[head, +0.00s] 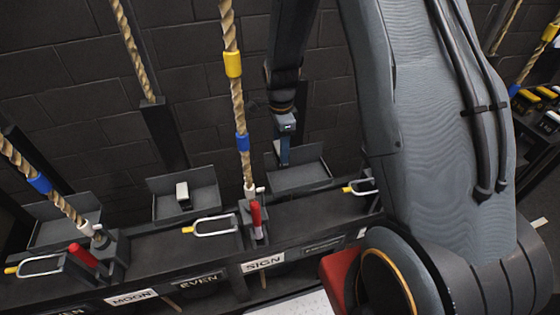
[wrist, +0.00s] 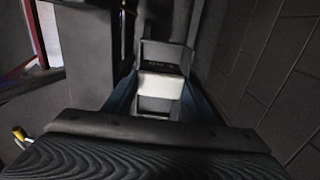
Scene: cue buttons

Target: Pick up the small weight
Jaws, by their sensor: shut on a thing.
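My gripper (head: 284,152) points down over the right-hand grey tray (head: 312,176) in the head view. In the wrist view its blue fingers (wrist: 158,100) are closed on either side of a small weight (wrist: 160,87), a block with a pale band and grey parts. The held weight cannot be made out clearly in the head view. Another small pale block (head: 182,195) stands in the middle tray (head: 203,181), to the left of my gripper.
Ropes with yellow and blue bands (head: 240,140) hang in front of the dark block wall. A dark ledge carries red-handled levers (head: 256,218), white U-shaped handles (head: 213,226) and labels such as SIGN (head: 263,263) and MOON (head: 131,297).

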